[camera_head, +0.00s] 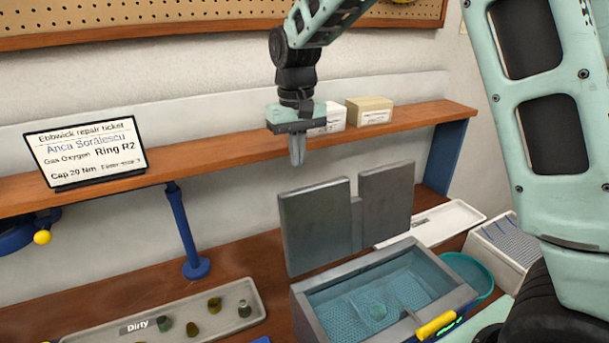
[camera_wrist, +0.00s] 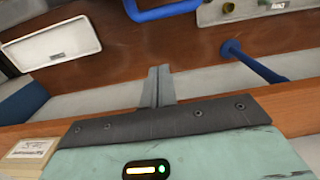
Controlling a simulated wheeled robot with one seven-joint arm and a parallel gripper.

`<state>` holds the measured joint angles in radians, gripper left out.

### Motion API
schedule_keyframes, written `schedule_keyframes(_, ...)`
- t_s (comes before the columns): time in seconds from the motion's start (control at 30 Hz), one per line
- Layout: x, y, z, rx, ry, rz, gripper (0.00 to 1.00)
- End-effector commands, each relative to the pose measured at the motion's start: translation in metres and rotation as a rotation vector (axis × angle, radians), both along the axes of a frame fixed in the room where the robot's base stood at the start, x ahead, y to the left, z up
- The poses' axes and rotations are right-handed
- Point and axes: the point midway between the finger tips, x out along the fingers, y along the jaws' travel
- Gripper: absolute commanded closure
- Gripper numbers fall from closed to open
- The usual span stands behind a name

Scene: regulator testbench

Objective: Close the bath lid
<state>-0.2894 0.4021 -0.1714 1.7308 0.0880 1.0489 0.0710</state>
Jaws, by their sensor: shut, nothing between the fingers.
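The bath (camera_head: 310,318) is a grey rectangular tank on the bench, filled with blue-green liquid over a mesh basket. A small round part sits in the basket. The bath lid (camera_head: 314,228) is grey, notched, and stands upright along the bath's back edge, so the bath is open. A yellow handle (camera_head: 435,325) is at the bath's front right edge. My gripper (camera_head: 297,160) is shut and empty, pointing down, in front of the shelf and above the lid in the picture. Its shut fingers also show in the wrist view (camera_wrist: 159,72). The bath itself does not clearly show there.
The wooden shelf (camera_head: 220,154) runs behind the lid, carrying a ticket display (camera_head: 88,152) and small boxes (camera_head: 369,110). A blue post (camera_head: 186,230) supports it. A "Dirty" tray (camera_head: 95,337) with several parts is at left. A white tray (camera_head: 455,215) and teal bowl (camera_head: 468,270) are at right.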

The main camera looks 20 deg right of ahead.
Motion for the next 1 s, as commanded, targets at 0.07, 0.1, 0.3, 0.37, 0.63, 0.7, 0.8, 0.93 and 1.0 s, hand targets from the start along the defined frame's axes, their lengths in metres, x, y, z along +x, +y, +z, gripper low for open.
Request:
schedule_keyframes(0.07, -0.002, 0.0, -0.015, -0.002, 0.007, 0.0, 1.0)
schedule_keyframes(0.1, -0.002, 0.0, -0.023, -0.002, 0.007, 0.0, 1.0)
schedule_keyframes(0.3, -0.005, 0.0, -0.059, -0.002, 0.004, 0.0, 1.0)
schedule_keyframes(0.37, -0.016, 0.0, -0.049, 0.0, 0.001, 0.001, 1.0)
schedule_keyframes(0.63, -0.039, 0.0, -0.045, 0.0, 0.001, 0.001, 1.0)
schedule_keyframes(0.7, -0.04, 0.0, -0.045, 0.0, 0.001, 0.001, 1.0)
schedule_keyframes(0.8, -0.04, 0.0, -0.045, 0.0, 0.0, 0.0, 1.0)
schedule_keyframes(0.93, -0.04, 0.0, -0.046, 0.0, 0.0, 0.0, 1.0)
schedule_keyframes(1.0, -0.04, 0.0, -0.046, 0.0, 0.0, 0.0, 1.0)
